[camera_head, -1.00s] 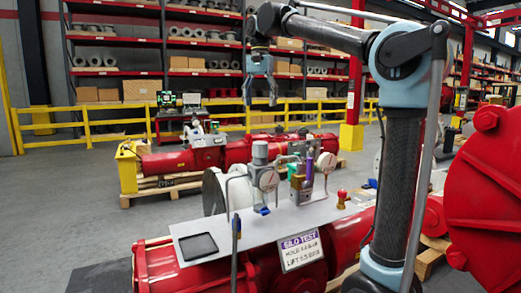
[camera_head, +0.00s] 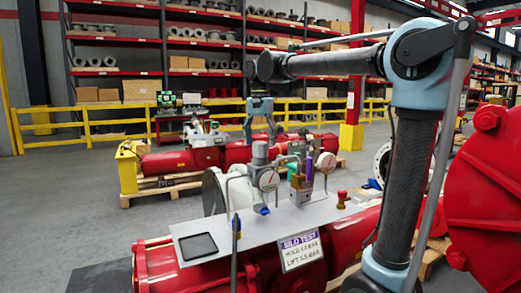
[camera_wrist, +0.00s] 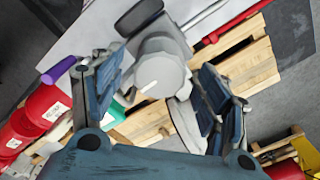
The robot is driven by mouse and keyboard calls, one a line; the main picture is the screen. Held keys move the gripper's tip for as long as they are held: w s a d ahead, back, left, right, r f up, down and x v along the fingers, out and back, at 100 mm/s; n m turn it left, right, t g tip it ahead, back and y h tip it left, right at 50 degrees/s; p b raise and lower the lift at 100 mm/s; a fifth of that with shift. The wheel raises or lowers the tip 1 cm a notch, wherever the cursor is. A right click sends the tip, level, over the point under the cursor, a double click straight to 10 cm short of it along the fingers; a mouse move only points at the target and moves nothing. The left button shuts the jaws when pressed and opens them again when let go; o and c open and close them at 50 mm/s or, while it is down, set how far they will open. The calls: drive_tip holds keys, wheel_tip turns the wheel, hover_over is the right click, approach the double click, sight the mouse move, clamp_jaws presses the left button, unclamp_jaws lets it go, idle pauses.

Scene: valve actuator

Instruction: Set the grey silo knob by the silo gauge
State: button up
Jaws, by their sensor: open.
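The grey silo knob (camera_head: 260,150) is the upright cylinder on top of a grey regulator at the left of the plate's fittings. A round dial gauge (camera_head: 268,180) faces forward just below and right of it; its needle is too small to read. My gripper (camera_head: 261,138) points down right above the knob, open. In the wrist view the grey knob (camera_wrist: 160,68) lies between the two spread fingers of my gripper (camera_wrist: 161,78), with no clear contact. A sign (camera_head: 302,250) headed "SILO TEST" hangs at the plate's front, with hold and lift bar values in small print.
The fittings stand on a light grey plate (camera_head: 215,228) over a red cylinder. To the right are a purple-capped valve (camera_head: 307,170), a second gauge (camera_head: 327,162) and a red knob (camera_head: 342,198). A black tablet (camera_head: 198,246) lies at the left. A thin pipe runs beside the regulator.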

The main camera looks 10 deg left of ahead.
drive_tip(key=shift+f, duration=1.45)
drive_tip(key=c, duration=1.1)
drive_tip(key=shift+o, duration=0.2)
drive_tip(key=shift+n, duration=0.3)
